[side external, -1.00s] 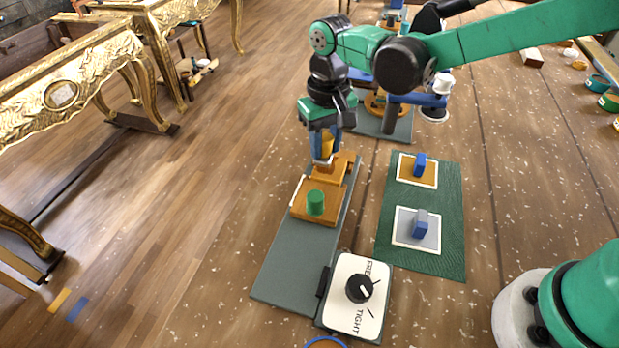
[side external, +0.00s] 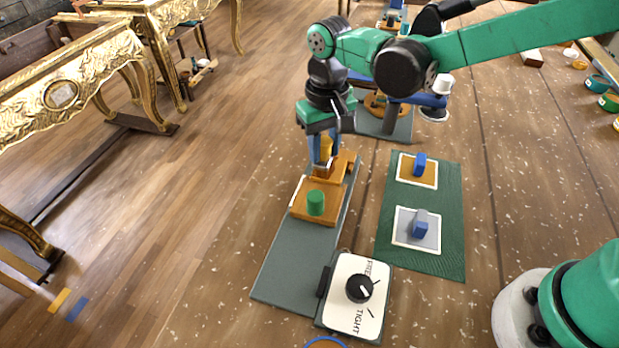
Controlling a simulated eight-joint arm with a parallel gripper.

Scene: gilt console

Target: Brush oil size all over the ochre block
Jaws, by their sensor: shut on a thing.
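The ochre block (side external: 316,210) lies on the long grey board and has a green knob (side external: 315,203) standing on its top. A stepped ochre piece (side external: 343,164) rises just behind it; I cannot tell whether the two are one body. My gripper (side external: 321,160) points down over the far part of the ochre shape. It is shut on a brush with a yellow handle (side external: 326,147) and a pale lower end. The brush end is at or just above the ochre surface; contact cannot be told. The fingers partly hide the brush.
A white panel with a black dial (side external: 359,288), marked FREE and TIGHT, sits at the board's near end. Gilt console parts (side external: 80,80) stand at left.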

